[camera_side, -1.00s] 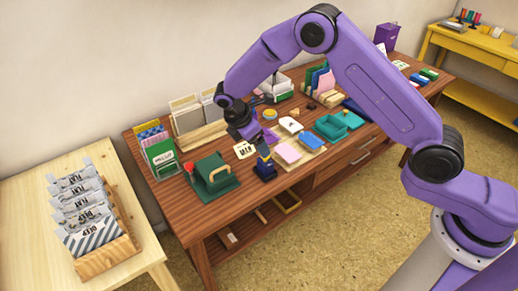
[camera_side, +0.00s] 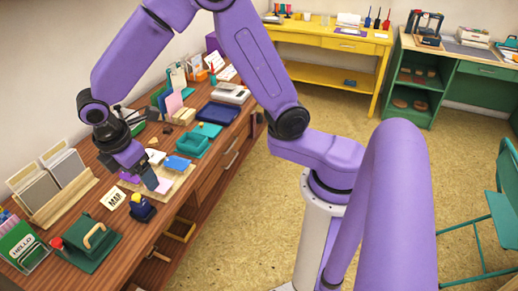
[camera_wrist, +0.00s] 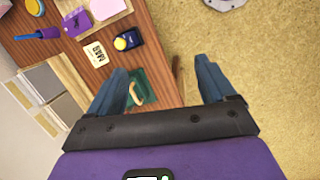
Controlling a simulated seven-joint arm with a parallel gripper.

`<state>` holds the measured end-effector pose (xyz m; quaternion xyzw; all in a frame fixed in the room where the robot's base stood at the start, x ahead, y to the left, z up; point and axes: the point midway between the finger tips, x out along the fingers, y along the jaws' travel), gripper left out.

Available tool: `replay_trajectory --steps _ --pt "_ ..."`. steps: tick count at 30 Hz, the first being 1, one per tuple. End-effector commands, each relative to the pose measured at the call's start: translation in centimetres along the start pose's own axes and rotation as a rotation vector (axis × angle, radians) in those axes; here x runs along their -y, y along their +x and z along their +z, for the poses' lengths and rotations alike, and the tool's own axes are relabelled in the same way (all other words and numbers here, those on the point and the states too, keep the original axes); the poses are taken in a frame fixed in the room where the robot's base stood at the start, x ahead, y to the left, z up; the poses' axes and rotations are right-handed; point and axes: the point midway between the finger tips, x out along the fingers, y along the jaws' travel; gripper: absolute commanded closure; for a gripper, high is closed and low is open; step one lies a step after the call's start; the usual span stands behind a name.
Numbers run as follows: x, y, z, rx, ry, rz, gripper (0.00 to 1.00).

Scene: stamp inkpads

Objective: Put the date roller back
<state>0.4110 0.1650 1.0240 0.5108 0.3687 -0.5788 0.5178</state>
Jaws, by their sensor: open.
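A small dark blue piece with a yellow top (camera_side: 142,208), which may be the date roller, stands upright near the front edge of the wooden desk. It also shows in the wrist view (camera_wrist: 127,41). A pale card with dark letters (camera_side: 113,198) lies beside it. My gripper (camera_side: 150,180) is above the desk, close to the blue piece in the side view. In the wrist view my gripper (camera_wrist: 162,75) has its two fingers wide apart, with nothing between them. The blue piece is beyond the fingertips there, apart from them. I cannot tell the height of the gap.
A green press with a tan handle (camera_side: 90,240) stands at the near end. A card rack (camera_side: 50,190) is at the left. A wooden tray (camera_side: 180,183) holds pink and blue pads. A teal box (camera_side: 190,146) and a navy tray (camera_side: 221,112) lie farther back.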

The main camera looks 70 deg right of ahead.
Motion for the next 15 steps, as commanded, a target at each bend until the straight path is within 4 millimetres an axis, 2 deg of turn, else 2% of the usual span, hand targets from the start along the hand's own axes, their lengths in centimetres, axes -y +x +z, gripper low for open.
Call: replay_trajectory --steps 6,15 --pt "5.8 -2.6 4.0 -0.075 0.079 -0.012 0.17" --pt "14.3 -4.1 10.7 -0.164 0.184 -0.061 0.17"
